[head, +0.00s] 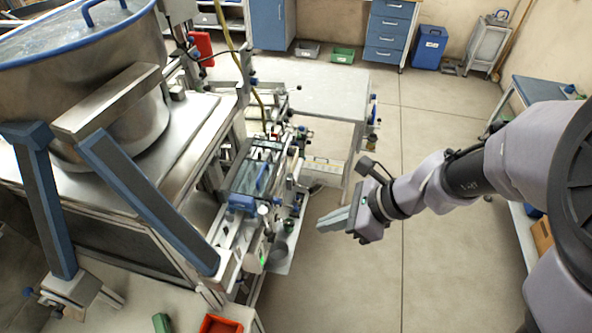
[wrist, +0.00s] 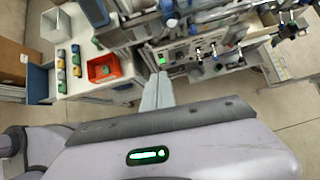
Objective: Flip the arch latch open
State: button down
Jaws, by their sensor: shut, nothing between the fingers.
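My gripper (head: 324,222) is shut and empty, in the air over the floor to the right of the machine. Its grey-green fingers point left toward the machine in the head view; its shut fingers also show in the wrist view (wrist: 158,82). The machine (head: 250,180) carries rails, knobs, a clear cover and blue parts, including a blue block (head: 241,203). It also fills the top middle of the wrist view (wrist: 205,45). I cannot pick out the arch latch for certain among these small parts. A clear gap separates my fingers from the machine.
A large steel vessel (head: 85,75) with blue-sleeved legs stands at left. A red bin (head: 220,324) sits on a table at the bottom; it also shows in the wrist view (wrist: 104,68). A workbench (head: 320,88) stands behind the machine. The floor (head: 400,270) around my gripper is free.

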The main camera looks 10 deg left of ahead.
aim_at(265, 221)
jog(key=a+r+b+x, duration=0.1)
jog(key=b+x, duration=0.2)
jog(key=x, duration=1)
jog(key=shift+a+r, duration=0.2)
jog(key=shift+a, duration=0.2)
jog(key=shift+s+a+b, duration=0.65)
jog(key=shift+s+a, duration=0.05)
jog(key=shift+a, duration=0.05)
jog(key=shift+w, duration=0.1)
